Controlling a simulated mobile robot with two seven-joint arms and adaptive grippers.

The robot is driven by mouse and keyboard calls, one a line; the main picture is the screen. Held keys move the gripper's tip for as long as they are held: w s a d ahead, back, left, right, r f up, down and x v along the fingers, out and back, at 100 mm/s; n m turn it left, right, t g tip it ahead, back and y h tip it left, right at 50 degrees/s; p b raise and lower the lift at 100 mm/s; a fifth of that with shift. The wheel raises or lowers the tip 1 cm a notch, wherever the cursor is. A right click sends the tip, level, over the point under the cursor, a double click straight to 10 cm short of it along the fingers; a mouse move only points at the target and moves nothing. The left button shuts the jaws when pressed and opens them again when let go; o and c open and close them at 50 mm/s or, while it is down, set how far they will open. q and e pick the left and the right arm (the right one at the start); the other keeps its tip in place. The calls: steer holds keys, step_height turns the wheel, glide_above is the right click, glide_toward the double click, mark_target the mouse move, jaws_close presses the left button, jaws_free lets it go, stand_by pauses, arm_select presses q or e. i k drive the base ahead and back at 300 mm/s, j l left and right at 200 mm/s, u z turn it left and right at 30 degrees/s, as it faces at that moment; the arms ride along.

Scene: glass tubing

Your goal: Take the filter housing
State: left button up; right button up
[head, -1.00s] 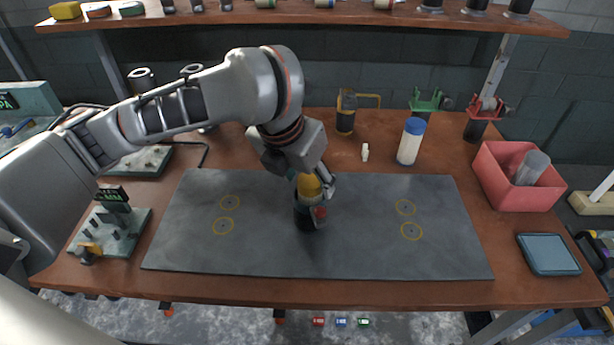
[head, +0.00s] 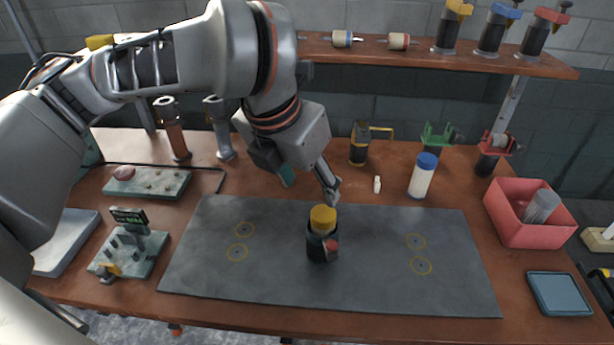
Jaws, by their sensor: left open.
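A dark upright cylinder with a yellow top (head: 323,219) and a small red part on its side stands on the grey mat (head: 380,285), near its middle. I cannot tell for certain whether this is the filter housing. My left gripper (head: 310,184) is open and empty, above and behind the yellow top, with its fingers spread and apart from it. My right gripper is not in view.
A red bin (head: 515,238) holding a grey cylinder (head: 541,206) stands at the right. A blue-capped white bottle (head: 422,178) and a small white bottle (head: 377,184) stand behind the mat. A small device (head: 128,250) sits at left. A shelf (head: 450,62) runs along the back.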

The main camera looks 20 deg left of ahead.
mark_target(317, 252)
steer(key=k, duration=1)
